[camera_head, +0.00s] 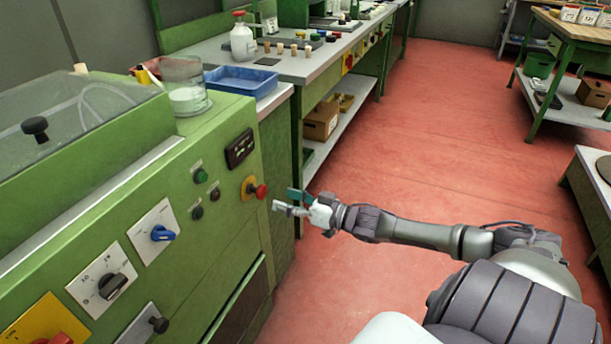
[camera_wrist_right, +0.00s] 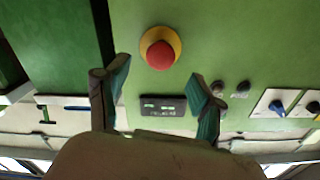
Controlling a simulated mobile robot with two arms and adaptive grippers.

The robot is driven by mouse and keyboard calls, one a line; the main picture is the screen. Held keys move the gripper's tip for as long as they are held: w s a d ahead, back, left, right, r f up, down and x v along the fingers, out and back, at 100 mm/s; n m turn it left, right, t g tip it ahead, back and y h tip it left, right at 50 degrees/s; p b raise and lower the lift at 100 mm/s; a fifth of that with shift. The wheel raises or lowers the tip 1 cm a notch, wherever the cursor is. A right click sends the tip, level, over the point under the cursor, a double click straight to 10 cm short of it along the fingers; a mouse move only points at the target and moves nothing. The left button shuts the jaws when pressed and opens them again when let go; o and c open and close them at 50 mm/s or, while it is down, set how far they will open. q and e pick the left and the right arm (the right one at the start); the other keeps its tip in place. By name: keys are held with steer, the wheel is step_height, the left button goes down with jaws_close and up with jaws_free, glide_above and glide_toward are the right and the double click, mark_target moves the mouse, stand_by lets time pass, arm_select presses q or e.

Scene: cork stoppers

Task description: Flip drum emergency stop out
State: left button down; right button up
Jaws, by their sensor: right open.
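The emergency stop (camera_head: 261,191) is a red mushroom button on a yellow round base, on the right end of the green machine's front panel. It also shows in the right wrist view (camera_wrist_right: 160,54), above and between my fingers. Whether it is pressed in or out I cannot tell. My right gripper (camera_head: 284,201) is open and empty, just right of the button and apart from it. Its two teal-padded fingers also show in the right wrist view (camera_wrist_right: 158,78). My left gripper is not in view.
A small black display (camera_head: 240,149), a green button (camera_head: 201,176), a blue knob (camera_head: 162,233) and a black dial (camera_head: 112,286) share the panel. A glass jar (camera_head: 184,86) and a blue tray (camera_head: 241,81) stand behind.

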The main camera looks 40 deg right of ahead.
steer(key=v, duration=0.5)
steer(key=shift+s+d, duration=0.1)
steer(key=shift+s, duration=0.15)
stand_by(0.3)
